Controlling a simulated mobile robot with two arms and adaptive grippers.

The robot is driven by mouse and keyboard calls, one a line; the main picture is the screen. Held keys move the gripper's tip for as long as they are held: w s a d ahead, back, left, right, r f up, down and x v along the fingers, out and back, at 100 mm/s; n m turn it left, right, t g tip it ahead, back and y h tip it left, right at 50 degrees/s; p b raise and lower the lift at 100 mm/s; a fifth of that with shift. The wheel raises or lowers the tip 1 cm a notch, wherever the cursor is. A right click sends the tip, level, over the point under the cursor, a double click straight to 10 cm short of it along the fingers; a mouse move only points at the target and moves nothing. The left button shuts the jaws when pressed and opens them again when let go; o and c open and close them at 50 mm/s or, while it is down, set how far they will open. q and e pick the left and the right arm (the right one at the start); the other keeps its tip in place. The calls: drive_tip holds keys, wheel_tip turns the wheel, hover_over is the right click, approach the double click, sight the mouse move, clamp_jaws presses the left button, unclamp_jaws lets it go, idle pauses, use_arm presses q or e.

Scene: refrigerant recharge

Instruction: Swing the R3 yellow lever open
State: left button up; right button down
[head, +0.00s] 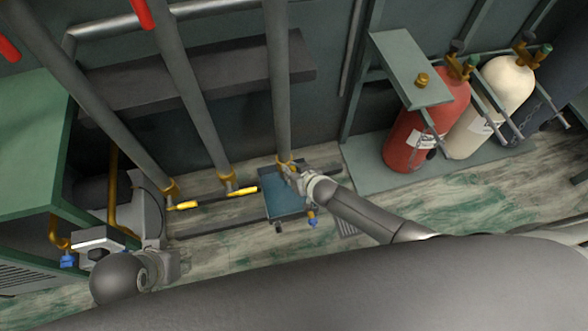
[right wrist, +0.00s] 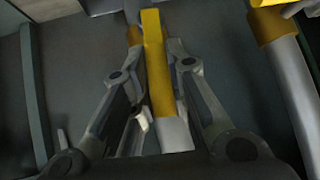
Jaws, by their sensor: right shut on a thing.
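In the head view my right gripper (head: 290,171) is at the foot of the rightmost of three grey pipes (head: 279,90), by its brass fitting. In the right wrist view a yellow lever (right wrist: 158,65) with a silver end lies between the two fingers, and my right gripper (right wrist: 158,105) is shut on it. The gripper hides this lever in the head view. No R3 label can be read. Yellow levers on the left pipe (head: 183,206) and the middle pipe (head: 243,191) stick out to the right. My left gripper's fingers do not show.
A blue-topped cart (head: 283,203) stands just below the right gripper. A red cylinder (head: 412,135) and a cream cylinder (head: 487,110) stand in a green rack at the right. A green cabinet (head: 35,140) is at the left. Another pipe (right wrist: 288,80) rises close at the right in the wrist view.

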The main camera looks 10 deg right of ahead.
drive_tip(key=shift+a+n+h+p, duration=0.3)
drive_tip(key=shift+a+h, duration=0.05)
drive_tip(key=shift+h, duration=0.15)
drive_tip(key=shift+a, duration=0.1)
idle(0.3)
drive_tip(key=c, duration=1.4)
unclamp_jaws()
drive_tip(key=shift+s+r, duration=0.1)
drive_tip(key=shift+s, duration=0.05)
drive_tip(key=v, duration=1.1)
drive_tip(key=shift+s+r, duration=0.25)
drive_tip(key=shift+r, duration=0.05)
